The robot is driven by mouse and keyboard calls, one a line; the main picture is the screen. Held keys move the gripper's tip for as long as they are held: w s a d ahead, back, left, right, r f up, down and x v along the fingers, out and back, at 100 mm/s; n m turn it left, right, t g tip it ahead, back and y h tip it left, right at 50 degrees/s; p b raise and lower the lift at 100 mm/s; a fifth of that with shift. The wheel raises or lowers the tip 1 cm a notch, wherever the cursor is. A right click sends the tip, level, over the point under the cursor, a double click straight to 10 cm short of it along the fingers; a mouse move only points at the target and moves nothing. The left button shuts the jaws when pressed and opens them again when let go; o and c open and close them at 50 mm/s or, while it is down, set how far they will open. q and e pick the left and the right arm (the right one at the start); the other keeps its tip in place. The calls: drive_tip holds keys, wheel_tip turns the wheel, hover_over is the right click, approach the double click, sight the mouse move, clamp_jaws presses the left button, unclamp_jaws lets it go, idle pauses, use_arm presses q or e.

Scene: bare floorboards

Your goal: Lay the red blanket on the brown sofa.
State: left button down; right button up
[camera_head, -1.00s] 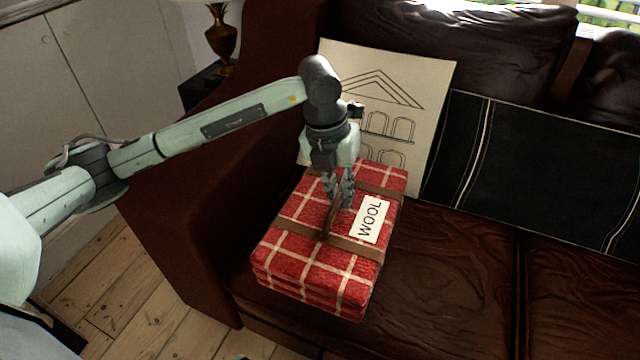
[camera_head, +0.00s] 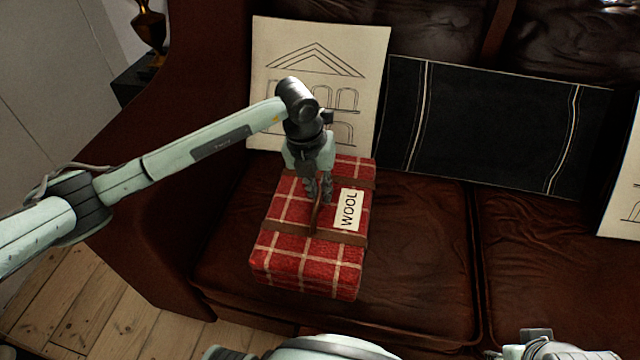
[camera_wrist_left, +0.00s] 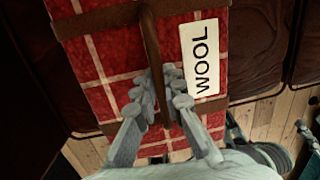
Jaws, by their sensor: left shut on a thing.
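The red blanket (camera_head: 290,262) is a folded, white-checked bundle with brown straps and a WOOL label. In the head view it is over the left seat of the brown sofa (camera_head: 420,265), close to the left armrest. I cannot tell whether its underside touches the seat. My left gripper (camera_head: 318,198) is above the bundle, shut on its brown strap handle. The left wrist view also shows the blanket (camera_wrist_left: 100,65) and the left gripper's fingers (camera_wrist_left: 158,98) around the handle. My right gripper is not clearly visible.
A cream cushion (camera_head: 275,45) with a building drawing stands behind the blanket. A dark striped cushion (camera_head: 490,125) leans to its right. Another cream cushion (camera_head: 622,205) is at the right edge. The seat to the right of the blanket is clear.

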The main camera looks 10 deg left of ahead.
use_arm(q)
drive_tip(key=shift+w+r, duration=0.1)
drive_tip(key=shift+r, duration=0.05)
drive_tip(key=c, duration=1.6)
unclamp_jaws()
drive_tip(key=r, duration=0.4)
drive_tip(key=s+a+r, duration=0.1)
drive_tip(key=r, duration=0.6)
drive_tip(key=shift+s+a+r, duration=0.3)
drive_tip(key=shift+r, duration=0.05)
